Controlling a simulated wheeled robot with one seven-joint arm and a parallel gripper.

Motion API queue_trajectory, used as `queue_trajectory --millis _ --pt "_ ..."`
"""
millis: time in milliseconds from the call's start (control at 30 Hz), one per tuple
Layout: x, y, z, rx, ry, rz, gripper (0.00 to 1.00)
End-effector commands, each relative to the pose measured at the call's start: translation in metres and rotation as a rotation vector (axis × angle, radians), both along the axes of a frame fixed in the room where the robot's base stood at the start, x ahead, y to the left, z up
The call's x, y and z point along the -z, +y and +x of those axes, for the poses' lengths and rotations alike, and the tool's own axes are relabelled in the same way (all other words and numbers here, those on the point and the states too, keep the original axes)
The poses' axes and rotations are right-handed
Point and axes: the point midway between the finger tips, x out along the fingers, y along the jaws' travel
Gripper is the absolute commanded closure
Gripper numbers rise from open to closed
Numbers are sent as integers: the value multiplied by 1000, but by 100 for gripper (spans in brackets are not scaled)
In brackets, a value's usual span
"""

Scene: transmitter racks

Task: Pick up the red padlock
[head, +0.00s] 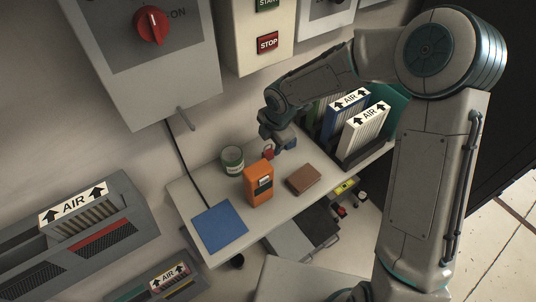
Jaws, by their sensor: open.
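The red padlock (268,152) is on the light shelf, just behind the orange handheld device. Only a small part of it shows. My gripper (278,143) points down right above and beside the red padlock. It is open, and its fingertips are small and partly hidden here. I cannot tell whether they touch the padlock or surround it.
An orange device (259,184), a green-and-white can (232,161), a brown block (304,179) and a blue mat (219,226) are on the shelf (190,196). A small blue object (291,145) is right of my gripper. Upright AIR filters (361,134) stand at the right end.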

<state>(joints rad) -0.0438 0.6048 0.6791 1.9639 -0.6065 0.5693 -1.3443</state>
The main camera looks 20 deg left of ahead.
Motion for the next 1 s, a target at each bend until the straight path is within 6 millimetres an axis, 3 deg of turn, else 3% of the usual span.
queue_trajectory --millis 167,433,733,767,900,1000 --pt "13 4 1 -2 1 0 54" --pt "49 13 5 0 1 -2 54" --pt "54 14 6 1 -1 0 54" --pt "54 14 6 1 -1 -1 60" --pt "54 13 6 1 -1 -1 99" --pt "54 13 6 1 -1 -1 100"
